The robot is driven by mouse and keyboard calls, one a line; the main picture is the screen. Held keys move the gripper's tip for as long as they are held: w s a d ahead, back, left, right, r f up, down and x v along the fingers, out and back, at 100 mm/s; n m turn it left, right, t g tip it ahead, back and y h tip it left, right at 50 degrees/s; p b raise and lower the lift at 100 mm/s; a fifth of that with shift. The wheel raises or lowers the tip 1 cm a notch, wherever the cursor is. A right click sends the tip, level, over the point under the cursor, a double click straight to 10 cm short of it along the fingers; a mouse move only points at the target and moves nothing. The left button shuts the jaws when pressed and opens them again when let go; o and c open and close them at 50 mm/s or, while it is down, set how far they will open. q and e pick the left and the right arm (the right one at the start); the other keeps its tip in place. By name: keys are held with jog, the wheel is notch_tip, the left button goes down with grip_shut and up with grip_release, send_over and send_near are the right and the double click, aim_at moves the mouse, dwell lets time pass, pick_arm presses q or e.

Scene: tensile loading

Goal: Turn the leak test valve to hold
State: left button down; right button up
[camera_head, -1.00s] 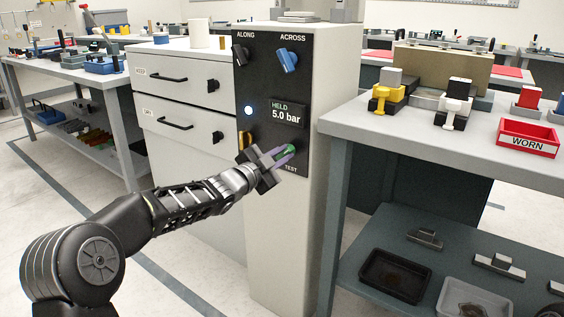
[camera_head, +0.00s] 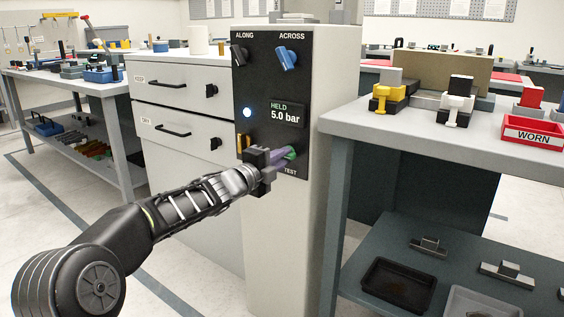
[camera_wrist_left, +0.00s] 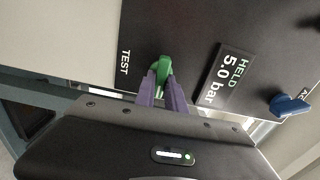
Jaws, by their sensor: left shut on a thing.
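The black control panel (camera_head: 257,95) is on the front of a pale pillar. The green leak test valve handle (camera_head: 291,153) sits low on it, above the word TEST, and it also shows in the left wrist view (camera_wrist_left: 163,68). My left gripper (camera_head: 286,155) reaches it from the left, its purple fingers shut on the handle. In the left wrist view the fingertips (camera_wrist_left: 161,80) flank the green handle. The panel's display (camera_head: 287,112) reads HELD 5.0 bar. My right gripper is not in view.
A blue ACROSS knob (camera_head: 287,59) and a black ALONG knob (camera_head: 239,54) are higher on the panel. A workbench (camera_head: 400,125) with fixtures and a red WORN bin (camera_head: 532,132) stands right; drawers (camera_head: 180,110) stand left.

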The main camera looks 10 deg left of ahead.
pick_arm(q)
jog(key=shift+f, duration=0.1)
dwell(0.4)
jog(key=c, duration=1.4)
grip_release()
jog(key=v, duration=0.8)
jog(key=shift+p, duration=0.35)
jog(key=shift+w, duration=0.1)
